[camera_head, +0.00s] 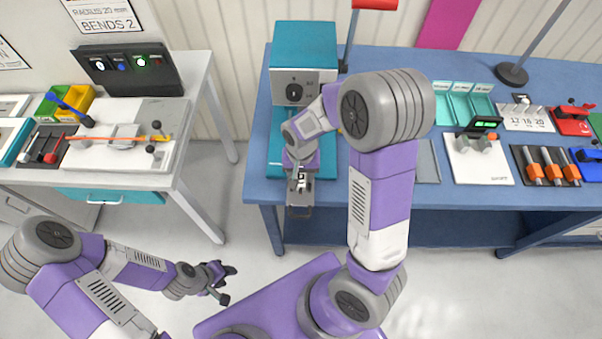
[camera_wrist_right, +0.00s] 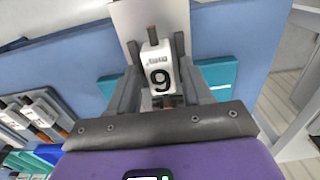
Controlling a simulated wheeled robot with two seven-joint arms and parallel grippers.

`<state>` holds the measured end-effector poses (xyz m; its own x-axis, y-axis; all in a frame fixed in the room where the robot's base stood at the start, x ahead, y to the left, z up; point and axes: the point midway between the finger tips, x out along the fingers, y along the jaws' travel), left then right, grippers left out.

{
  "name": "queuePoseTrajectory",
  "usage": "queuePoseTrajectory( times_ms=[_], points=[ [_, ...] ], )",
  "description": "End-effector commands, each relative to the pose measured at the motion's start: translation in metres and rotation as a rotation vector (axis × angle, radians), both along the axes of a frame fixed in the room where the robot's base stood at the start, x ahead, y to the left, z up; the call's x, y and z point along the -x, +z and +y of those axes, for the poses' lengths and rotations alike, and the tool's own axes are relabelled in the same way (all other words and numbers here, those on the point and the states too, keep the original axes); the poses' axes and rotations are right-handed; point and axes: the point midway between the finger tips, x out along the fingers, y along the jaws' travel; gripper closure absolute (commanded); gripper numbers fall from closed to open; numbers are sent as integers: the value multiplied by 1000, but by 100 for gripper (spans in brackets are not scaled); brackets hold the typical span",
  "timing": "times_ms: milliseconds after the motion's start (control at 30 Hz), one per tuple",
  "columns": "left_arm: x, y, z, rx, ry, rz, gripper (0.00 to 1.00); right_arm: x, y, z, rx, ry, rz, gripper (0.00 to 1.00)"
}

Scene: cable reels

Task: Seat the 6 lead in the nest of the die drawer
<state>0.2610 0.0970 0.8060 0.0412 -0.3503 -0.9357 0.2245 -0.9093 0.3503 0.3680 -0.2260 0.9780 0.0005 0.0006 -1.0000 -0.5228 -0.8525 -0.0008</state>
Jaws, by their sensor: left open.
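My right gripper (camera_head: 300,186) is over the front edge of the blue bench, before the teal press (camera_head: 304,75). In the right wrist view its fingers (camera_wrist_right: 158,85) stand on both sides of a white tag (camera_wrist_right: 158,62), shut on it. The tag's digit looks like a 9 there, a 6 turned around; copper-coloured ends show above and below it. A grey plate, apparently the die drawer (camera_head: 299,212), sticks out under the gripper; it also shows behind the tag (camera_wrist_right: 139,17). The nest is hidden. I cannot tell whether the lead touches it. My left gripper (camera_head: 222,282) is open and empty, above the floor.
A white side table (camera_head: 190,100) at left holds a board with an orange cable, yellow and green bins and a dark display. Right on the bench (camera_head: 345,190) are teal trays (camera_head: 467,105), a meter stand (camera_head: 480,150), a rack of orange-handled leads (camera_head: 545,167) and red and blue tools.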

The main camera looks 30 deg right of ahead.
Motion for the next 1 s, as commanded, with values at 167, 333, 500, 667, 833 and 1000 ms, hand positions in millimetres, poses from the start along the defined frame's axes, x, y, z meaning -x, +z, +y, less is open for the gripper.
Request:
queuePoseTrajectory(
  times_ms=[167, 333, 500, 667, 833, 1000],
  points=[
    [0, 0, 0, 0, 0, 0, 57, 0, 0, 0, 0, 0, 0, 39],
    [0, 0, 0, 0, 0, 0, 57, 0, 1, 0, 0, 0, 0, 39],
    [0, 4, 0, 0, 0, 0, 57, -1, 18, 0, -1, 0, -4, 39],
    [0, 9, 0, 0, 0, 0, 57, -1, 47, 0, -1, 1, -6, 39],
    [0, 13, 0, 0, 0, 0, 57, -1, 69, 0, -1, 1, -3, 39],
    [0, 13, 0, 0, 0, 0, 57, 0, 76, 0, 0, 1, 0, 39]
  ],
)
